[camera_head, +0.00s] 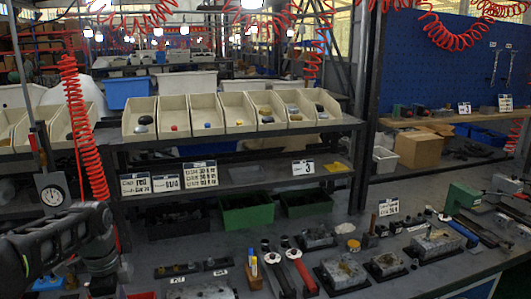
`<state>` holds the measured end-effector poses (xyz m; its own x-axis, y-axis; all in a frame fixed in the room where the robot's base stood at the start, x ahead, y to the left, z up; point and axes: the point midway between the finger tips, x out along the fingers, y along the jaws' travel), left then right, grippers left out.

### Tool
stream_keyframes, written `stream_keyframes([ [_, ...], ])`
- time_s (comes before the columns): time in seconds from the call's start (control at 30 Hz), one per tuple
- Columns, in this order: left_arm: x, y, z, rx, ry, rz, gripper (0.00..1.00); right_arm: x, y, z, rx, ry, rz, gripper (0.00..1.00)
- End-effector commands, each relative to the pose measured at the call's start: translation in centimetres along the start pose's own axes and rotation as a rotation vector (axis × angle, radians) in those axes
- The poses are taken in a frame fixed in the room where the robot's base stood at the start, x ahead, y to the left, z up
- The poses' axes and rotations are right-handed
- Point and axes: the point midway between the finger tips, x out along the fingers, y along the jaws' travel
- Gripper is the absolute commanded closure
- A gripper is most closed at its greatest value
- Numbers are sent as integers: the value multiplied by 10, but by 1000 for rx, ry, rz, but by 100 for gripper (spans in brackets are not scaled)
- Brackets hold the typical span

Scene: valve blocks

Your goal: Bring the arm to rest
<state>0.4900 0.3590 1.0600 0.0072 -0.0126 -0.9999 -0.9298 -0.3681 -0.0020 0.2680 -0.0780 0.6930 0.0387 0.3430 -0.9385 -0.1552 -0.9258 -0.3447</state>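My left arm (50,241) comes in from the lower left and bends downward above the left end of the workbench (250,246). Its gripper end (103,284) is dark and partly cut off by the bottom edge, so I cannot make out the fingers. No held object can be seen there. My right arm and gripper are not in view. Grey metal valve blocks (345,272) sit on dark bases along the front and right of the bench, apart from my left arm. Another block (205,290) lies at the bottom edge.
A dial gauge (52,194) on a stand and a red coiled hose (85,130) are close to my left arm. Red-handled tools (300,272) lie mid-bench. A shelf with cream bins (205,115) and green crates (246,214) stands behind.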

Motion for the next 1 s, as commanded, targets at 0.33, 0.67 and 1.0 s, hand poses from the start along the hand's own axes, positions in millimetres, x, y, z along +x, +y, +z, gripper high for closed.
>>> stream_keyframes([
  [0.33,84,6,-34,-137,44,27,28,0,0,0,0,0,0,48],
  [0.67,240,72,-93,-495,134,119,28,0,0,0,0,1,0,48],
  [1.0,368,243,-138,-1148,179,282,28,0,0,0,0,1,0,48],
])
